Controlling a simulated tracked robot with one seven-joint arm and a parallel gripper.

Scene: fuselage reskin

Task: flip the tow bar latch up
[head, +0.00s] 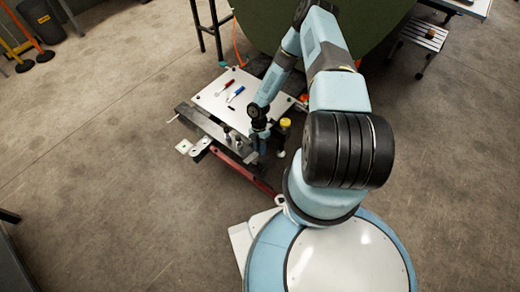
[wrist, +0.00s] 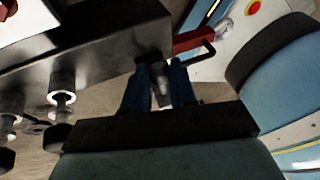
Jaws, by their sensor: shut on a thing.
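My gripper (wrist: 160,92) is low at the near end of a dark metal beam (wrist: 90,50). Its two blue fingers are closed on a narrow grey lever, which looks like the tow bar latch (wrist: 160,80). The lever hangs down from the beam's end between the fingers. Its tip and pivot are partly hidden. In the head view my gripper (head: 259,148) is beside the dark beam (head: 212,127), above the red tow bar (head: 245,175); the latch is too small to tell there.
A white-topped cart (head: 213,100) carries a red-handled tool (head: 229,82) and a blue-handled tool (head: 237,91). A yellow-capped item (head: 285,123) stands close to my gripper's right. Bolt-like posts (wrist: 62,85) stick out from the beam.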

